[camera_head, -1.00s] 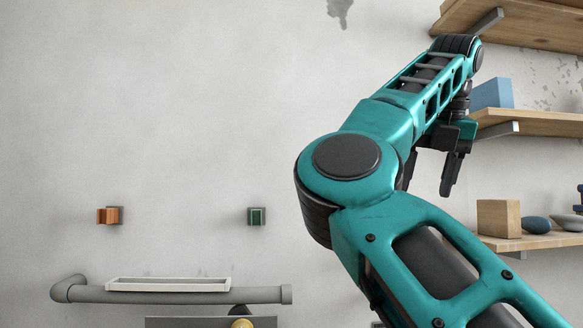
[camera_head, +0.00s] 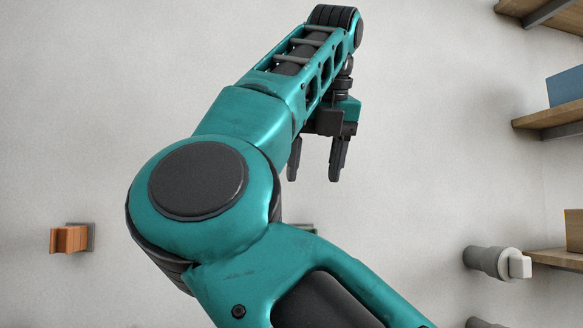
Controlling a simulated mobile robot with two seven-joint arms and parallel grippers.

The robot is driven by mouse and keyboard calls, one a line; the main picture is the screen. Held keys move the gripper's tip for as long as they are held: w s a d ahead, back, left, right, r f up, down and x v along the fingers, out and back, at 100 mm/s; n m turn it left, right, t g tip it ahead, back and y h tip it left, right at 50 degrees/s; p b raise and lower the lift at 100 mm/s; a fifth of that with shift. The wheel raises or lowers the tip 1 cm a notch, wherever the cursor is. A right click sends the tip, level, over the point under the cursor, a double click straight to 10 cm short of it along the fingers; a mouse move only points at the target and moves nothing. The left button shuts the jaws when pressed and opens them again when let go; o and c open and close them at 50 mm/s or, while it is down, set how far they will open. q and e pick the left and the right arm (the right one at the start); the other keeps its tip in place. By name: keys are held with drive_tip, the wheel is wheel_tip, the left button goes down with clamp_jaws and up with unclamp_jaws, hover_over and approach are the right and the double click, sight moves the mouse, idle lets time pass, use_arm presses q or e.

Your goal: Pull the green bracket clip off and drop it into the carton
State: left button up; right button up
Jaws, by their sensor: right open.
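The green bracket clip (camera_head: 304,227) is on the pale wall. Only a small top part of it shows above my right arm; the rest is hidden behind the arm. My right gripper (camera_head: 313,175) hangs with its fingers pointing down, above the green clip in the picture. Its two dark fingers are apart and nothing is between them. I cannot tell how far the gripper is from the wall. The carton is not in view. My left gripper is not in view.
An orange clip (camera_head: 69,239) is on the wall at the left. Wooden shelves (camera_head: 556,115) stand at the right edge, one with a blue block (camera_head: 565,87). A grey pipe piece with a white end (camera_head: 495,262) juts out at lower right.

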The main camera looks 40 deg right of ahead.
drive_tip(key=b+x, duration=0.1)
drive_tip(key=x, duration=1.1)
drive_tip(key=shift+d+f, duration=0.1)
drive_tip(key=shift+f, duration=0.25)
drive_tip(key=shift+c, duration=0.2)
clamp_jaws()
